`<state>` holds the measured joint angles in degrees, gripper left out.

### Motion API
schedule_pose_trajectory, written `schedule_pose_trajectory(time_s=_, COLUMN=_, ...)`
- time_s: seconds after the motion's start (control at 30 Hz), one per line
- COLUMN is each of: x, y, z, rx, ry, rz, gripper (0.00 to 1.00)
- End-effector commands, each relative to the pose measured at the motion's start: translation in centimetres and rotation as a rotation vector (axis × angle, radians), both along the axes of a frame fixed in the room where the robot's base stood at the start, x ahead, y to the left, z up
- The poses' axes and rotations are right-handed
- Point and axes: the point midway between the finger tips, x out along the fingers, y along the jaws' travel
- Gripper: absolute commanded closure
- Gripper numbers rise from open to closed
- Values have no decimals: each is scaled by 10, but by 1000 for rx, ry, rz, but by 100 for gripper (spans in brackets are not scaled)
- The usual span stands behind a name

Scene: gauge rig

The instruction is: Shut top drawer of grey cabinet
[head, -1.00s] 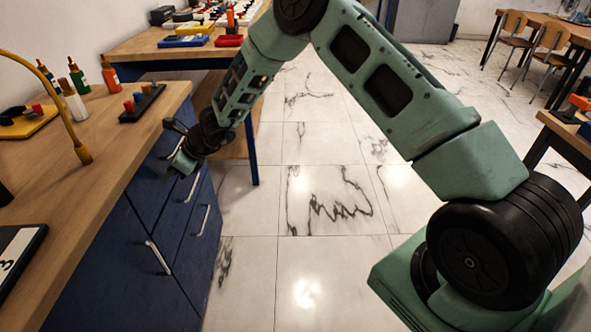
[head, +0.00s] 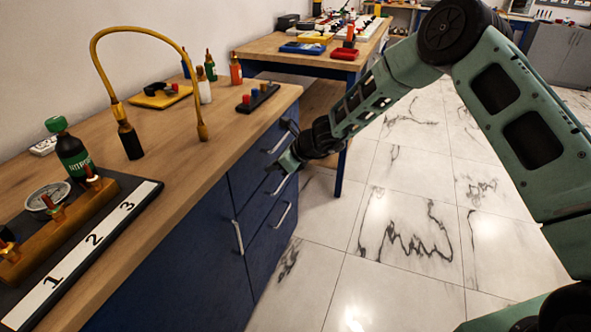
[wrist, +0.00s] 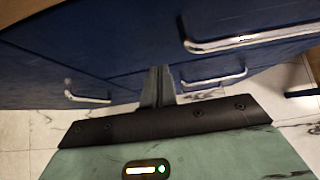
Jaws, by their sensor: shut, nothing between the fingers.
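A grey cabinet (head: 562,52) stands far off at the back right in the head view. It is too small to tell whether its top drawer is out. My gripper (head: 284,164) is shut and empty, far from it, at the front of a blue cabinet (head: 190,275) under the near workbench. In the wrist view, my gripper's fingers (wrist: 158,86) are together in front of the blue fronts, between bar handles. The blue top drawer is partly hidden by my gripper; I cannot tell whether it is out.
The workbench (head: 180,155) carries a yellow hose (head: 150,31), bottles and a numbered board (head: 92,238) with a gauge. A second wooden table (head: 277,47) stands behind. The marble floor (head: 400,215) right of the blue cabinet is clear.

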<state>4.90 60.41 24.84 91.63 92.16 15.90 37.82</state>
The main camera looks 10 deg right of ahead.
Motion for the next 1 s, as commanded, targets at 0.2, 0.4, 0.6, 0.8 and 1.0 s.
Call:
schedule_pose_trajectory(time_s=0.2, x=-15, y=-30, z=25, rx=-4, ry=1, rz=-1, gripper=100)
schedule_pose_trajectory(time_s=0.4, x=-31, y=-54, z=50, rx=-6, ry=2, rz=-2, gripper=100)
schedule_pose_trajectory(time_s=0.6, x=-40, y=-66, z=63, rx=-5, ry=3, rz=-1, gripper=100)
schedule_pose_trajectory(time_s=0.8, x=-70, y=-41, z=95, rx=-73, ry=-75, rz=180, gripper=100)
schedule_pose_trajectory(time_s=1.0, x=-175, y=18, z=164, rx=-279, ry=-326, rz=762, gripper=100)
